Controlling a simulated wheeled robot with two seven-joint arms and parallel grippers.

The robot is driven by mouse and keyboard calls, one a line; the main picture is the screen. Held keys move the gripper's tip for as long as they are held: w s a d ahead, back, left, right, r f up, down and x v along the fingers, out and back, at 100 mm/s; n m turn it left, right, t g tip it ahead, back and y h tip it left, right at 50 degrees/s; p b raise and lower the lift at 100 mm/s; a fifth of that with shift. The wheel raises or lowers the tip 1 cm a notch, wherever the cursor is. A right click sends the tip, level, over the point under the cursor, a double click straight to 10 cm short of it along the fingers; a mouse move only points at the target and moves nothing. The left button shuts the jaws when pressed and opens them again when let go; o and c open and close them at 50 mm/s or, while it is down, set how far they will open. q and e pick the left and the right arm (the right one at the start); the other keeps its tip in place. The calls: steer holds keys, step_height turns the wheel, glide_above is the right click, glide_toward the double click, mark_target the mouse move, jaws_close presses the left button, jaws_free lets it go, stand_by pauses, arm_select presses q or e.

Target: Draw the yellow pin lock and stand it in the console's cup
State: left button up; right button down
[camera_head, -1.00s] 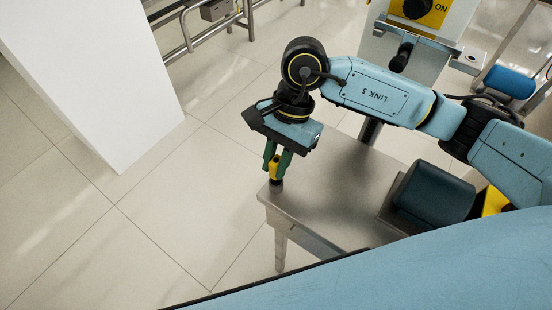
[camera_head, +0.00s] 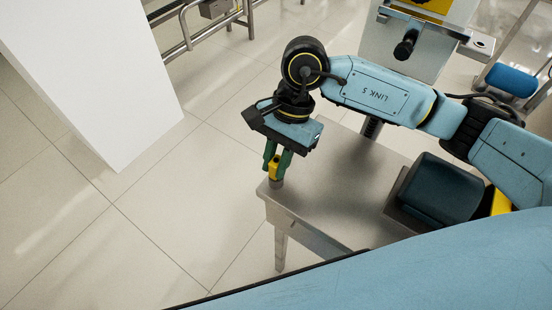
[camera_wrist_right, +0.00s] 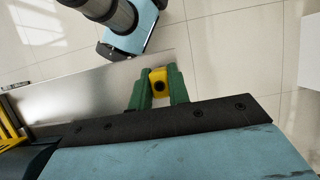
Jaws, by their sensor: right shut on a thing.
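The yellow pin lock (camera_head: 274,165) is between the green fingers of my right gripper (camera_head: 277,161) and points downward, over the near-left corner of the metal table. Its grey lower end shows below the fingers; I cannot tell whether it touches the table top. In the right wrist view the yellow block (camera_wrist_right: 159,82) with a dark round hole sits between both fingers (camera_wrist_right: 159,90). The console (camera_head: 420,60) stands beyond the table, with a black knob. A small round opening on its shelf (camera_head: 479,44) may be the cup. My left gripper is not in view.
The metal table (camera_head: 330,190) is mostly bare. A white pillar (camera_head: 100,90) stands at the left. A blue roller (camera_head: 511,80) is at the far right. Open tiled floor lies between pillar and table.

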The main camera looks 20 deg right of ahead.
steer(key=shift+f, duration=0.3)
steer(key=c, duration=1.3)
jaws_free()
steer(key=shift+r, duration=0.15)
steer(key=shift+o, duration=0.2)
